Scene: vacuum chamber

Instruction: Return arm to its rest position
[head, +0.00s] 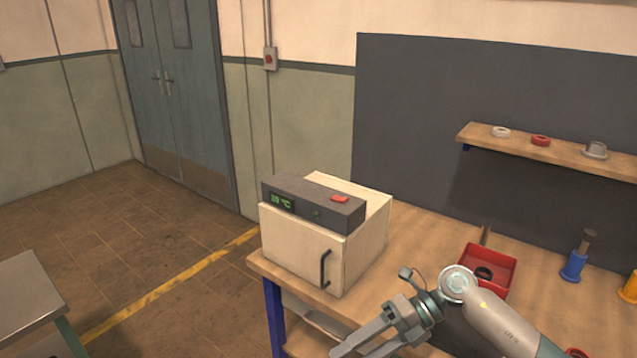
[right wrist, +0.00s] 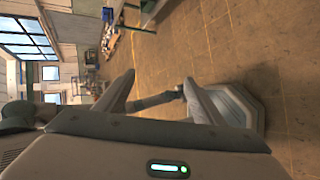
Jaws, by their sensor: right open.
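My right arm comes in from the lower right of the head view, and its gripper (head: 362,350) is in front of the workbench's near edge, below and right of the cream chamber. The fingers are apart with nothing between them. In the right wrist view the two fingers of the right gripper (right wrist: 160,88) are spread and empty, with floor behind them. The cream chamber (head: 300,252) sits on the left end of the bench with its door closed. Its dark top panel has a lit green display and a red button. My left gripper is not in view.
The wooden workbench (head: 415,240) carries a red bin (head: 512,270) with a dark ring inside, and a blue tool (head: 574,265). A wall shelf (head: 560,150) holds small parts. A grey table (head: 28,290) stands at the lower left. The floor between is clear.

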